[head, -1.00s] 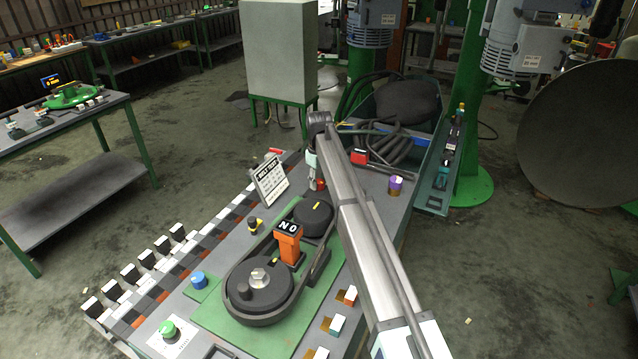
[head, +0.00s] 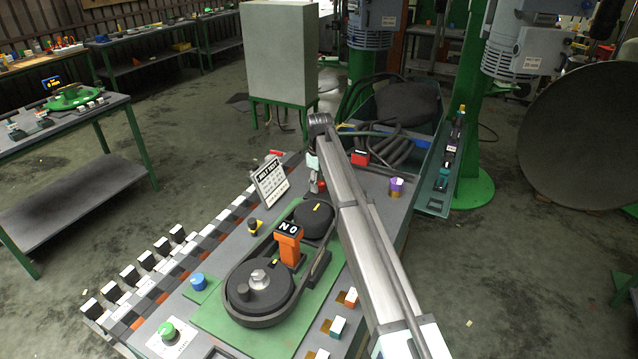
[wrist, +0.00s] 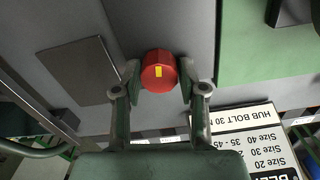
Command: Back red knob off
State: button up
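The red knob (wrist: 159,71) with a yellow mark sits between the two fingertips of my gripper (wrist: 159,82) in the wrist view. A finger lies close against each side of it, and the gripper looks shut on it. In the head view the red knob (head: 321,186) shows small beside my gripper (head: 315,175), at the far end of the bench, partly hidden by my arm. Whether the knob is seated on its shaft cannot be seen.
A belt sign (head: 270,182) stands just left of my gripper; it also shows in the wrist view (wrist: 262,140). The belt drive with black pulleys (head: 262,292) and an orange NO block (head: 288,245) is nearer. A purple cup (head: 396,188) stands to the right.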

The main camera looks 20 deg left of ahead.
aim_at(319, 182)
jog(key=shift+o, duration=0.4)
jog(key=shift+r, duration=0.55)
notch_tip(319, 182, up, 11)
dwell(0.3)
